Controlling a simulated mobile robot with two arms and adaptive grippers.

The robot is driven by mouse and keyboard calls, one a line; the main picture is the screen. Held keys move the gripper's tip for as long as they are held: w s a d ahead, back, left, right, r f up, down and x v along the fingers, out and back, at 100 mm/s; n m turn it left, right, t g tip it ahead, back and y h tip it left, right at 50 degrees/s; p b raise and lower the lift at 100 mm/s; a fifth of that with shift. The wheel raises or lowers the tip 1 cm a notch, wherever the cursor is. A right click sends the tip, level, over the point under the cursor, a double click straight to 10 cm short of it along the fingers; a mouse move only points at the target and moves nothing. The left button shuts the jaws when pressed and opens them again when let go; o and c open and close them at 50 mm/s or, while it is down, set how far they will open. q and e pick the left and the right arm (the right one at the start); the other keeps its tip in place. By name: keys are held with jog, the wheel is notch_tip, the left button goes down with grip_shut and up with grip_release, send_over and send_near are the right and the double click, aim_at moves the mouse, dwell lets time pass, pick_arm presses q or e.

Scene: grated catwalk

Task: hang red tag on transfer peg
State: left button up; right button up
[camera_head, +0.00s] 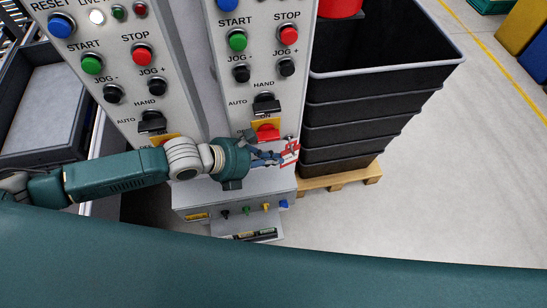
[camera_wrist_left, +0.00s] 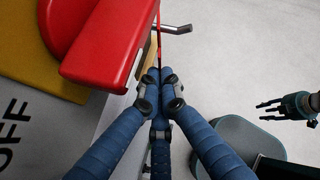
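The red tag (camera_head: 290,153), red-edged with a pale face, is at the front right edge of the right control panel. My left gripper (camera_head: 279,158) is shut on it. In the left wrist view the left gripper (camera_wrist_left: 160,76) has its blue fingers together, with the tag (camera_wrist_left: 158,38) edge-on as a thin red strip beyond them. A bent silver peg (camera_wrist_left: 178,29) sticks out beside the red switch handle and crosses at the tag; I cannot tell whether the tag is around it or only beside it. My right gripper (camera_wrist_left: 272,108) shows with spread, empty fingers.
The red rotary switch (camera_head: 267,132) on its yellow plate is close to the left gripper. A stack of black crates (camera_head: 345,125) on a wooden pallet (camera_head: 345,178) stands just right of the panel. Open floor lies further right.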

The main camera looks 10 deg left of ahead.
pick_arm(q)
jog(key=o, duration=0.5)
jog(key=shift+o, duration=0.2)
